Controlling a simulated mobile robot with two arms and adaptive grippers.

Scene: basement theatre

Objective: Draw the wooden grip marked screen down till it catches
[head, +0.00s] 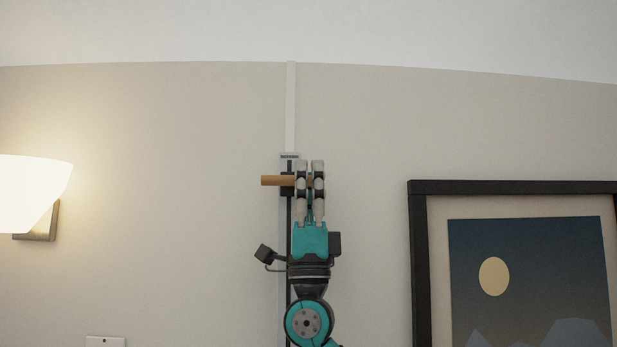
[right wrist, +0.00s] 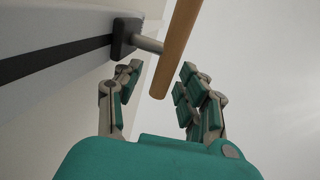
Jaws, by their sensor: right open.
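The wooden grip (head: 272,181) is a short horizontal bar near the top of a dark slot in a pale vertical wall track (head: 283,260). A small label plate (head: 289,156) sits just above it; I cannot read its lettering. My right gripper (head: 310,172) points up in front of the grip's right part and hides it. In the right wrist view, the wooden grip (right wrist: 178,45) stands out from a dark slider block (right wrist: 125,38) on a metal stem. The end of the grip is between the open fingers of my right gripper (right wrist: 158,90), with gaps on both sides. My left gripper is not in view.
A lit wall lamp (head: 32,195) is at the left. A black-framed picture (head: 418,260) hangs to the right of the track. A pale strip (head: 291,105) runs up from the track to the ceiling. The wall beside the track is clear.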

